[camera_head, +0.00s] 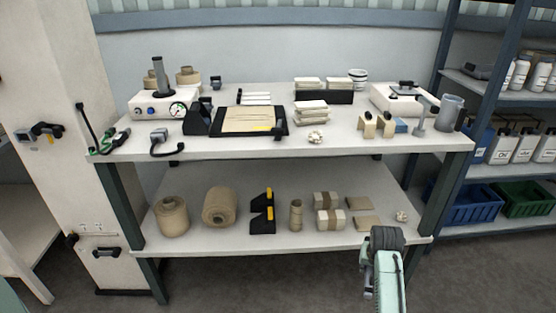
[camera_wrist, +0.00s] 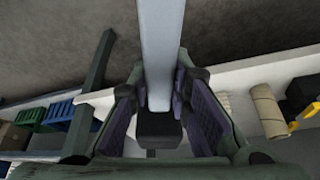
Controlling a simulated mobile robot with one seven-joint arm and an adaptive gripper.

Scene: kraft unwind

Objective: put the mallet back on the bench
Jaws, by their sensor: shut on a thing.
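The bench (camera_head: 235,148) is a white-topped two-level bench, with its lower shelf (camera_head: 275,240) below. In the wrist view, my gripper (camera_wrist: 158,95) is shut on a long pale grey bar, which I take to be the mallet (camera_wrist: 160,45). It runs between the purple finger pads up past the picture's top edge, with a dark block at its near end. In the head view, my wrist stands in front of the lower shelf's right front edge and hides the fingers and held thing.
On the bench top, a grey cup (camera_head: 449,113), a blue-grey upright tool (camera_head: 420,117) and a black tray (camera_head: 248,122) stand among other items. Bare top shows near the front right. Paper rolls (camera_head: 219,206) sit on the lower shelf. A rack with blue bins (camera_head: 470,203) stands at right.

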